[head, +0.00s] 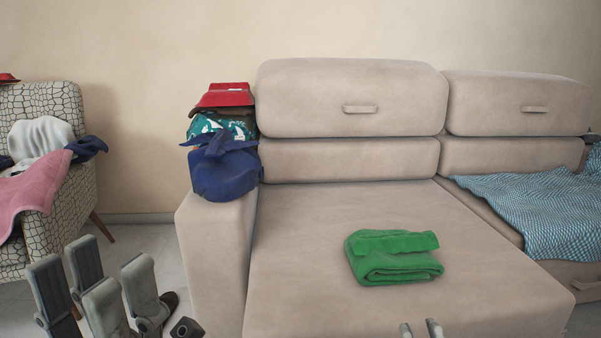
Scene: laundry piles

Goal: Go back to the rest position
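My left gripper (98,282) is at the lower left, in front of the patterned armchair. Its fingers point up and stand apart, with nothing held between them. Only the fingertips of my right gripper (420,328) show at the bottom edge, over the front of the beige sofa seat. They are apart, with no item visible between them; the rest of this gripper is out of frame. A folded green towel (393,257) lies on the sofa seat, beyond and apart from the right fingertips.
The beige sofa (330,210) fills the middle and right. Its left armrest carries a stack of red, teal and dark blue cloth (225,172). A blue checkered blanket (540,205) drapes the right seat. The armchair (70,225) holds pink, white and navy cloth.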

